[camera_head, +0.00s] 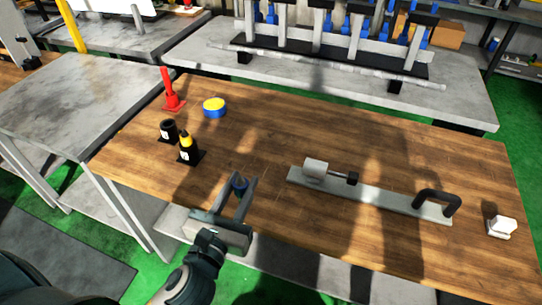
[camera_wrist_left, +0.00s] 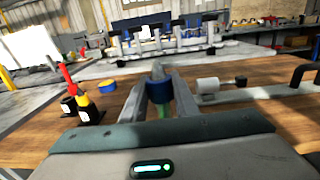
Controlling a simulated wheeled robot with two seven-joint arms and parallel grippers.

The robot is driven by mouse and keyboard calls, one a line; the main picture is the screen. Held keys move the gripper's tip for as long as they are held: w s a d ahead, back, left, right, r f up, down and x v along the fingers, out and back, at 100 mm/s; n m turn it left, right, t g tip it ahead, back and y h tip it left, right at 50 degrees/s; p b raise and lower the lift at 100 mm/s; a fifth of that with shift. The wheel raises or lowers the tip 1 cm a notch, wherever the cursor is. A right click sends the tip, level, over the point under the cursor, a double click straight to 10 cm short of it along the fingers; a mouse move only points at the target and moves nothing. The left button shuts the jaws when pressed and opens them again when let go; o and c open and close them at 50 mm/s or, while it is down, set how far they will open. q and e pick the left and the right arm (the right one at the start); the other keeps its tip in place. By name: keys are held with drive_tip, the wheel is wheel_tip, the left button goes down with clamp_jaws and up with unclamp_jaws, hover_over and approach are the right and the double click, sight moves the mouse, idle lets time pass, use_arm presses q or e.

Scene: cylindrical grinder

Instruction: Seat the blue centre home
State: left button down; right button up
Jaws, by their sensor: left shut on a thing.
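My left gripper (camera_head: 240,187) is shut on the blue centre (camera_head: 238,181), holding it between the fingertips over the front part of the wooden table. The blue centre also shows between the fingers in the left wrist view (camera_wrist_left: 157,90); its lower part is partly hidden by the fingers. To the upper left stand two black holders marked with white labels. The rear one (camera_head: 168,133) shows an open dark top with nothing seen in it. The front one (camera_head: 188,157) holds a yellow-tipped centre (camera_head: 185,138). My right gripper is not in view.
A grey plate (camera_head: 385,202) with a white cylinder (camera_head: 316,168) and black handle (camera_head: 437,200) lies right. A white block (camera_head: 500,226) sits at far right.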

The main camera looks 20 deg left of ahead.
use_arm(q)
drive_tip(key=shift+d, duration=0.15)
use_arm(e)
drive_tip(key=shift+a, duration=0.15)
